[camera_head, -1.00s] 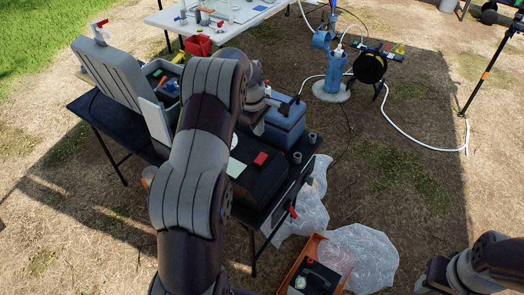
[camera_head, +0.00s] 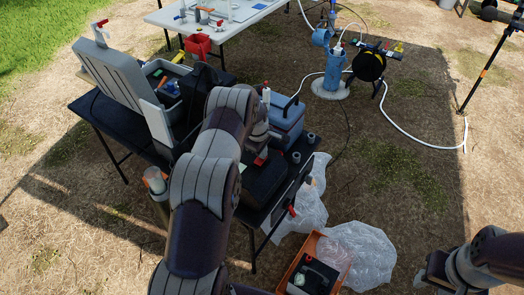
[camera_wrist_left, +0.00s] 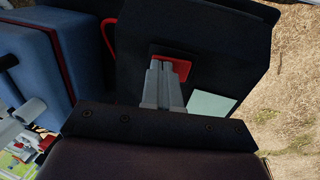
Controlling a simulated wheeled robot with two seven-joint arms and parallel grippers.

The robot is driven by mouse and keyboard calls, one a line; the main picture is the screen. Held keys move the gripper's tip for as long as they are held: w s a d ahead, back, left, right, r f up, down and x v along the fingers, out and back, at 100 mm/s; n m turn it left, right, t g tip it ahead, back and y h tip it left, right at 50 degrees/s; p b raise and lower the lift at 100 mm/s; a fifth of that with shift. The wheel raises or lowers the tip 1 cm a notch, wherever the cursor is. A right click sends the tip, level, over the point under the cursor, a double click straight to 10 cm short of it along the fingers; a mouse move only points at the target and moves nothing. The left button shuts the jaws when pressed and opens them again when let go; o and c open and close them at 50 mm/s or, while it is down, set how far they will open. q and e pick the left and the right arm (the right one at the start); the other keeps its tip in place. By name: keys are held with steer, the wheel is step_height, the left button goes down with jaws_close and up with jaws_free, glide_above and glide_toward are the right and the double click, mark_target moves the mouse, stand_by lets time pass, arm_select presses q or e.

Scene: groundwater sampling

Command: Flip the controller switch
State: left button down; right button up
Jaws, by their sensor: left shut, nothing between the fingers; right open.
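The controller is a black box (camera_head: 264,182) on the dark table, partly hidden by my left arm in the head view. In the left wrist view its dark face (camera_wrist_left: 222,48) carries a red switch (camera_wrist_left: 182,67) and a pale green label (camera_wrist_left: 211,105). The red switch also shows in the head view (camera_head: 261,161), just below my left wrist. My left gripper (camera_wrist_left: 165,68) is shut and empty, with its fingertips over the red switch. Whether they touch it I cannot tell. My right gripper (camera_head: 433,270) is open and empty at the lower right, away from the table.
A blue cooler (camera_head: 288,118) stands beside the controller. A grey open case (camera_head: 122,85) is on the table's left. Below are plastic bags (camera_head: 362,257) and an orange crate (camera_head: 312,242).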

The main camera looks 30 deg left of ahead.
arm_select(q)
steer(key=shift+w+f+b, duration=0.1)
steer(key=shift+f+b, duration=0.25)
steer(key=shift+b, duration=0.3)
steer(key=shift+d+r, duration=0.1)
steer(key=shift+s+p, duration=0.2)
steer(key=shift+p, duration=0.1)
steer(key=shift+s, duration=0.35)
steer(key=shift+s+p, duration=0.35)
steer(key=shift+s, duration=0.05)
